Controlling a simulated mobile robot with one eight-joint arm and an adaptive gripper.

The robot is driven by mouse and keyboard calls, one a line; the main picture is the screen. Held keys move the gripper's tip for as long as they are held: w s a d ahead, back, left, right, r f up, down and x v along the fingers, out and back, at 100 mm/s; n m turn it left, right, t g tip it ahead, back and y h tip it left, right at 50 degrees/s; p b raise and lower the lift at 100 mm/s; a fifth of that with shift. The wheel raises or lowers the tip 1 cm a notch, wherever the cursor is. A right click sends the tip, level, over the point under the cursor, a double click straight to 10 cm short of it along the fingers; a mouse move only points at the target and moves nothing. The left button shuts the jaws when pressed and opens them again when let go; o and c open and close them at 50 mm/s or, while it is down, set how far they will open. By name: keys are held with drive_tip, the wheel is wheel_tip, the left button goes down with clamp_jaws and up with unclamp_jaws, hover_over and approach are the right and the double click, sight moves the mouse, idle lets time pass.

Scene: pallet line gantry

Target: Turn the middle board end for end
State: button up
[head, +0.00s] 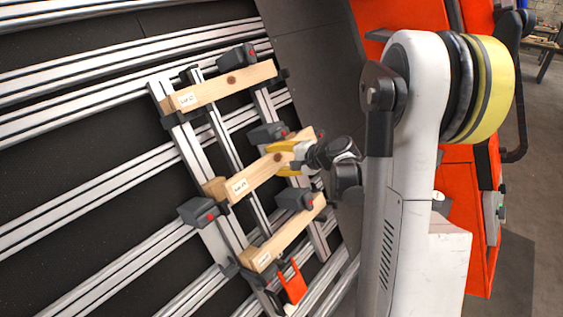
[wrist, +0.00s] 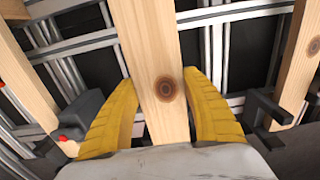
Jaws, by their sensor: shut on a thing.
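The middle board (head: 222,190) is a pale wooden bar with a dark knot and a white label toward its left end in the head view. It lies slanted across the metal rails of the frame, between two other boards. My gripper (head: 284,158) has its yellow fingers on either side of this board, right of its label, and is shut on it. In the wrist view the board (wrist: 157,50) runs up between the yellow fingers (wrist: 165,105), with the knot between them. I cannot tell whether the board still touches its rails.
The upper board (head: 240,84) and lower board (head: 285,236) lie on the same rails. Dark blocks with red spots, such as one above the middle board (head: 267,132) and one below its left end (head: 198,211), stand close by. An orange-red part (head: 293,284) sits below.

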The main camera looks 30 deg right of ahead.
drive_tip(key=b+x, duration=0.2)
drive_tip(key=x, duration=0.4)
idle(0.3)
drive_tip(key=shift+w+a+f+b, duration=0.2)
drive_tip(key=shift+w+b, duration=0.1)
drive_tip(key=shift+b, duration=0.2)
idle(0.4)
drive_tip(key=shift+s+d+f+b, duration=0.1)
drive_tip(key=shift+s+f+b, duration=0.05)
drive_tip(key=shift+f+b, duration=0.15)
idle(0.5)
drive_tip(key=o, duration=1.4)
drive_tip(key=v, duration=1.2)
